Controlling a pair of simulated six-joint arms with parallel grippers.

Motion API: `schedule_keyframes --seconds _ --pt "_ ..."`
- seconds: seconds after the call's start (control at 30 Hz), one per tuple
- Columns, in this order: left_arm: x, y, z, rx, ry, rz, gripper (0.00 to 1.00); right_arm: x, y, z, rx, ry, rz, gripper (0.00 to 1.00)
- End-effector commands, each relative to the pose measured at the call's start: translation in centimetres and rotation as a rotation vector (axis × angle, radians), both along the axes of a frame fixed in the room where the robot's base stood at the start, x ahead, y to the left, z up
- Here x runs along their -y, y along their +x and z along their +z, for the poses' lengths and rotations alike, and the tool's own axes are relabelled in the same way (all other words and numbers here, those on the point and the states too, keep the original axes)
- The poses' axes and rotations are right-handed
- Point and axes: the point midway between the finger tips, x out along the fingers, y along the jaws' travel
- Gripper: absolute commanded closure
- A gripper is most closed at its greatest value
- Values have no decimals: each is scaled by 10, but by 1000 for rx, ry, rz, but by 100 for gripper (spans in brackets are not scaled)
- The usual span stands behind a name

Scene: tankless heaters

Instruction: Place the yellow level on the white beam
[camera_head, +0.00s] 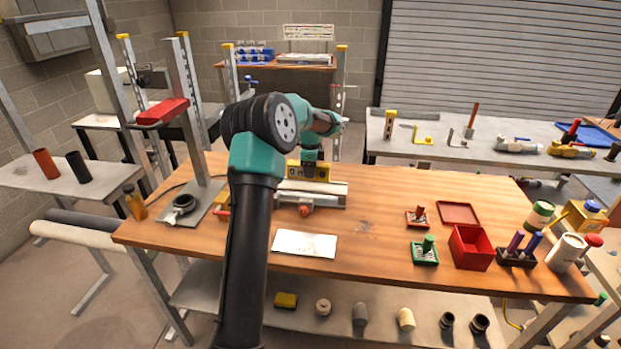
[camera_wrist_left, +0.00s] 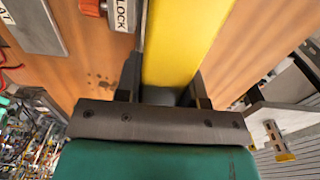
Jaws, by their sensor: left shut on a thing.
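The yellow level (camera_head: 309,173) is in my left gripper (camera_head: 310,158), near the back of the wooden table. In the left wrist view the level (camera_wrist_left: 180,40) runs between the two fingers of the gripper (camera_wrist_left: 164,88), which is shut on it. The white beam (camera_head: 325,188) lies just in front of the level in the head view. I cannot tell whether the level touches the beam. My arm hides part of the area to the left. My right gripper is not in view.
The wooden table (camera_head: 370,225) has a white sheet (camera_head: 303,244) in front of the beam. A red bin (camera_head: 471,247), a red tray (camera_head: 459,213) and small tool holders stand at the right. A post on a plate (camera_head: 190,204) stands at the left. The table's middle right is clear.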

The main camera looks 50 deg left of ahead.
Motion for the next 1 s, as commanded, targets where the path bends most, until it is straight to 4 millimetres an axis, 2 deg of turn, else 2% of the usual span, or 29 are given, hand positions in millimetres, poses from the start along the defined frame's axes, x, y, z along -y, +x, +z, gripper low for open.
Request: schedule_keyframes --seconds 0.37,0.7,1.0 --pt "-2 2 -1 0 0 0 96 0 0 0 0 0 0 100" --pt "-1 1 -35 -1 -1 -1 96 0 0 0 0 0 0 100" --pt "-2 1 -36 0 0 -1 96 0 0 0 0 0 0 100"
